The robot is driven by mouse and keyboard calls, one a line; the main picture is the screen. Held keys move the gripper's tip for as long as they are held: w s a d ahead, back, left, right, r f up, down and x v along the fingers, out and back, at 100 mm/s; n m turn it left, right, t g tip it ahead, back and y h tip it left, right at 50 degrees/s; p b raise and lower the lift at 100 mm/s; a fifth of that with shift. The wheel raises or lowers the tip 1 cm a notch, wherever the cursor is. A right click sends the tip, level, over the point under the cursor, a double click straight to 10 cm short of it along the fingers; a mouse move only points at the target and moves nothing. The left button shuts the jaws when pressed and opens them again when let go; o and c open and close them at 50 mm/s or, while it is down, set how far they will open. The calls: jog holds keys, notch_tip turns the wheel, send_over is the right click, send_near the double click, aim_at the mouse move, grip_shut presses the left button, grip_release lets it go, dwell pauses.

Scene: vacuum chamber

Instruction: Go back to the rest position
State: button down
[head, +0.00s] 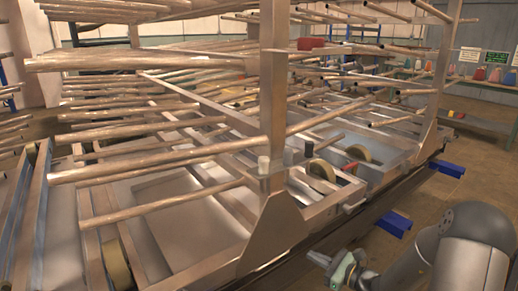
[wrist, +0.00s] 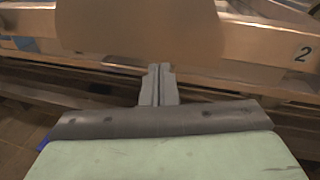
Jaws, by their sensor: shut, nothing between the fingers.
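My gripper (wrist: 158,85) shows in the wrist view with its two fingers together, shut and empty. In the head view my gripper (head: 322,262) is at the bottom, right of the rack's near post foot, with my grey arm to its right. The fingertips are small there. In the wrist view the fingers point toward a brown plate and a metal beam marked "2". I cannot tell the exact gap between the fingertips and the plate.
A large metal rack (head: 275,100) with many horizontal rods fills the left and middle. Its near foot plate (head: 270,235) stands close to my gripper. Blue blocks (head: 394,223) lie beside the rail. Open floor (head: 480,185) is at the right. A bench (head: 480,125) with coloured items stands behind.

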jog(key=s+a+r+n+g+h+p, duration=0.2)
jog(key=s+a+r+n+g+p, duration=0.95)
jog(key=s+r, duration=0.55)
jog(key=s+d+r+n+h+p, duration=0.2)
jog(key=s+r+n+h+p, duration=0.3)
jog(key=s+r+n, duration=0.1)
jog(key=s+d+r+n+h+p, duration=0.3)
jog(key=s+r+n+h+p, duration=0.2)
jog(key=s+r+n, duration=0.2)
notch_tip(320, 180, up, 3)
jog(key=shift+s+f+n, duration=0.1)
jog(key=shift+s+n, duration=0.05)
jog(key=shift+n, duration=0.5)
